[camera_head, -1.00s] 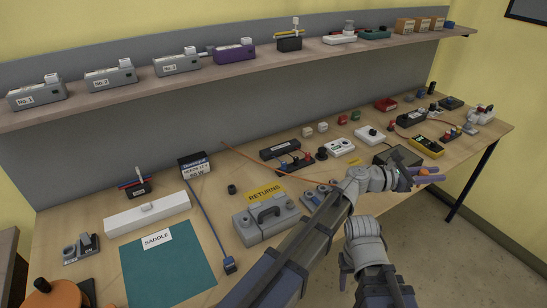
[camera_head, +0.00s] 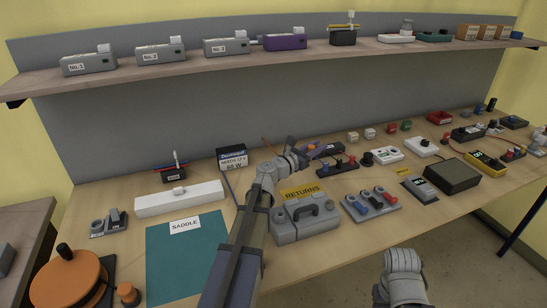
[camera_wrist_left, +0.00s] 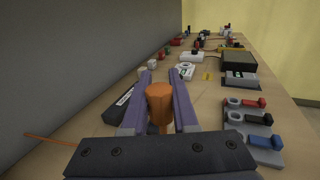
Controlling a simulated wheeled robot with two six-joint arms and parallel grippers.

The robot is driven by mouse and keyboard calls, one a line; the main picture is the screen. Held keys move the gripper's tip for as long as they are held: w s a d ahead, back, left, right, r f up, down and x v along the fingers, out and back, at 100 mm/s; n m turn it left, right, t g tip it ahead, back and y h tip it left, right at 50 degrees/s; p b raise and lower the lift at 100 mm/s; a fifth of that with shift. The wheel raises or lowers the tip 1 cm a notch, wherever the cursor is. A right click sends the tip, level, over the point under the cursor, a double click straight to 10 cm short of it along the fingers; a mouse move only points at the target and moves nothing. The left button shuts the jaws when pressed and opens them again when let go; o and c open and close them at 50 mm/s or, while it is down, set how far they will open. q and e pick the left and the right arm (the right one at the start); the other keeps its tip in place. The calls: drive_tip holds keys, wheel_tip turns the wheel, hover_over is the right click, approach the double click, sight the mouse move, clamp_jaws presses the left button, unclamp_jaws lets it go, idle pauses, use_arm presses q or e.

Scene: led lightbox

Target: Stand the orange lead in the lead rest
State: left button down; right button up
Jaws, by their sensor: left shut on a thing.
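My left gripper (camera_head: 322,150) is above the table behind the grey RETURNS case. In the left wrist view its purple fingers (camera_wrist_left: 160,98) are shut on the orange lead (camera_wrist_left: 159,92), whose thick rounded end stands between them. A thin orange length (camera_wrist_left: 48,138) shows at the left of that view. In the head view the lead is mostly hidden by the gripper. A grey holder with round openings (camera_head: 108,224) stands at the left of the table, apart from the gripper; I cannot tell for sure whether it is the lead rest.
The RETURNS case (camera_head: 304,218) and a grey rack with red and blue pieces (camera_head: 371,205) stand near the front. A teal SADDLE mat (camera_head: 187,262) and long white block (camera_head: 180,199) lie left. A black labelled box (camera_head: 232,158) stands behind. A shelf (camera_head: 270,59) runs above.

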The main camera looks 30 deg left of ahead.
use_arm(q)
drive_tip(key=s+a+f+n+y+b, duration=0.1)
drive_tip(key=s+a+y, duration=0.1)
drive_tip(key=a, duration=0.5)
drive_tip(key=s+a+f+n+y+b, duration=0.1)
drive_tip(key=s+a+f+y, duration=0.1)
drive_tip(key=a, duration=0.5)
drive_tip(key=shift+s+a+n+t, duration=0.15)
drive_tip(key=shift+a+n+t, duration=0.05)
drive_tip(key=shift+n+t, duration=0.2)
drive_tip(key=shift+s, duration=0.1)
wheel_tip(320, 180, down, 7)
drive_tip(key=b, duration=0.7)
drive_tip(key=shift+f+b, duration=1.85)
drive_tip(key=shift+b, duration=0.1)
drive_tip(key=c, duration=0.6)
unclamp_jaws()
drive_tip(key=shift+s+a, duration=0.15)
drive_tip(key=shift+s, duration=1.8)
drive_tip(key=shift+s+a, duration=0.15)
drive_tip(key=shift+s, duration=1.75)
